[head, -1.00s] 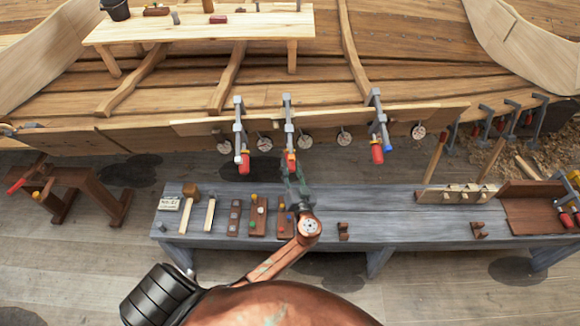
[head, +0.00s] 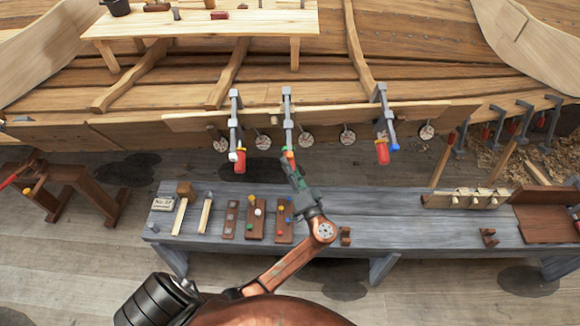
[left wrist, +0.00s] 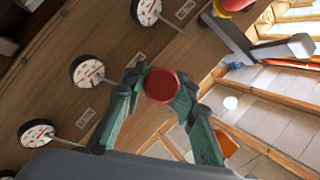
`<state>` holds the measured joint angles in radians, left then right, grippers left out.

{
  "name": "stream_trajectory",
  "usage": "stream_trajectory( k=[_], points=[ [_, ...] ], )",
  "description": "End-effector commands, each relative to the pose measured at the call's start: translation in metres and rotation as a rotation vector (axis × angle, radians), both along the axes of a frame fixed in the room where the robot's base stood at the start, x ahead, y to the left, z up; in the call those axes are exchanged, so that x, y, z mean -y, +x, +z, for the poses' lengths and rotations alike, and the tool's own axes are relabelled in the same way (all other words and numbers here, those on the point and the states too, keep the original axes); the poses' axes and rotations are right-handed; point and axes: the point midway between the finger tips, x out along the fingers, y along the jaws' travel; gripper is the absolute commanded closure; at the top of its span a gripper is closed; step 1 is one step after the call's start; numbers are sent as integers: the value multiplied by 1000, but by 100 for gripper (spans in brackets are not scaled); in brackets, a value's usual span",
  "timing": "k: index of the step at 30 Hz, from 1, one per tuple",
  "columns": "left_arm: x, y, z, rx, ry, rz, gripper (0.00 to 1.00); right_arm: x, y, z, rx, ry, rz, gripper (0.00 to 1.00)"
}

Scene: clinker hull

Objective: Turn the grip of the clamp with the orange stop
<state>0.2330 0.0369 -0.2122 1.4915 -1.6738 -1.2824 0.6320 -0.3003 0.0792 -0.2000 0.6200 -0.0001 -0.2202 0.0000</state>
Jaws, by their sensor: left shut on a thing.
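The middle clamp (head: 288,108) hangs on the plank edge of the hull, its bar pointing down. Its red grip shows end-on in the left wrist view (left wrist: 161,86), between the two green fingers. My left gripper (head: 290,162) comes up from below and is shut on that grip, hiding most of it in the head view. An orange piece (left wrist: 227,145) shows beside the right finger in the left wrist view; I cannot tell surely that it is the stop. The left clamp (head: 235,120) has a white stop; the right clamp (head: 382,115) has a blue one. My right gripper is out of view.
White dials (head: 263,142) hang along the plank between the clamps. The grey bench (head: 380,215) stands below, with mallets and brown blocks on its left and a rack (head: 465,200) on its right. Several spare clamps (head: 525,115) hang at the right.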

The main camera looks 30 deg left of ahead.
Motion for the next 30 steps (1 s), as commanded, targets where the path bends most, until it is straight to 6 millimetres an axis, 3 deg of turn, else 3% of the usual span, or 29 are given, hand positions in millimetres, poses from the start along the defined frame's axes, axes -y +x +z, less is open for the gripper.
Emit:
stream_trajectory(
  k=[20,21,30],
  points=[
    [0,0,0,-43,57,30,98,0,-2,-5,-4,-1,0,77],
    [0,0,0,-43,57,30,73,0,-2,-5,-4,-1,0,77],
    [0,0,0,-43,56,29,56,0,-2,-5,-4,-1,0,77]
  ],
)
